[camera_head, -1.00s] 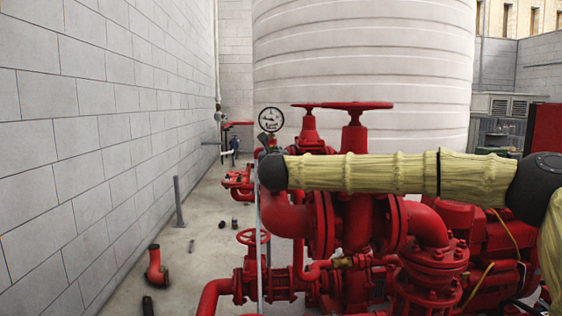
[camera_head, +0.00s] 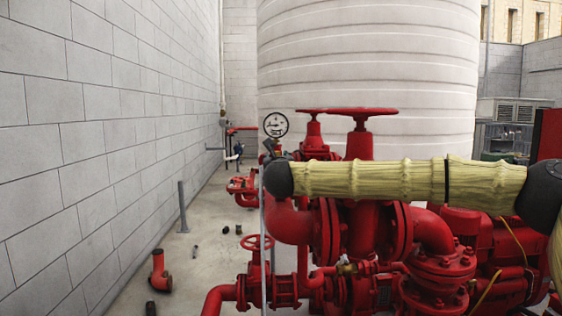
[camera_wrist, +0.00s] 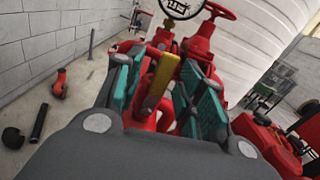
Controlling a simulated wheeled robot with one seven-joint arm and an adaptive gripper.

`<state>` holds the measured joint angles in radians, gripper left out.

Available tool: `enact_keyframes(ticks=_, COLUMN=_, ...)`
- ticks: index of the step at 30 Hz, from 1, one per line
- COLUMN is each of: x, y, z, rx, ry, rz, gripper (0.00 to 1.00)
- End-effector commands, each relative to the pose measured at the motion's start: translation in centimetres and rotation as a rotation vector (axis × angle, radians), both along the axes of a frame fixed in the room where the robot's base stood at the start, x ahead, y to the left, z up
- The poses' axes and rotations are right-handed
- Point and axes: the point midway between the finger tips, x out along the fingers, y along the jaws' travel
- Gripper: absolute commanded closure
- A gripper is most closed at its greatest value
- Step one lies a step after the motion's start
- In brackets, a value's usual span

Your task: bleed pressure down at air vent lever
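A yellow lever (camera_wrist: 160,78), which looks like the air vent lever, stands between the two teal-padded fingers of my gripper (camera_wrist: 160,66) in the wrist view. The fingers are spread, with gaps showing on both sides of the lever, so I see no grip on it. A round white pressure gauge (camera_head: 275,124) shows just beyond the gripper; it also shows at the top of the wrist view (camera_wrist: 181,6). In the head view my arm stretches left across the red pipework, and the lever cannot be made out.
Red flanged pump pipework (camera_head: 362,230) fills the area below my arm, with red handwheels (camera_head: 360,111) behind it. A grey block wall (camera_head: 100,130) runs along the left. A white ribbed tank (camera_head: 370,60) stands behind. Loose pipe pieces (camera_head: 160,270) lie on the floor.

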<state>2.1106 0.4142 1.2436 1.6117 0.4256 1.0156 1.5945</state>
Motion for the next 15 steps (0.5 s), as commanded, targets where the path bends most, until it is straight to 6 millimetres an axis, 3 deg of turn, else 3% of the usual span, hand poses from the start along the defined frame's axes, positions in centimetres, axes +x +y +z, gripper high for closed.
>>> enact_keyframes(ticks=15, x=-8.5, y=-0.9, z=0.2, rx=0.0, ry=-0.002, rz=0.0, gripper=0.62)
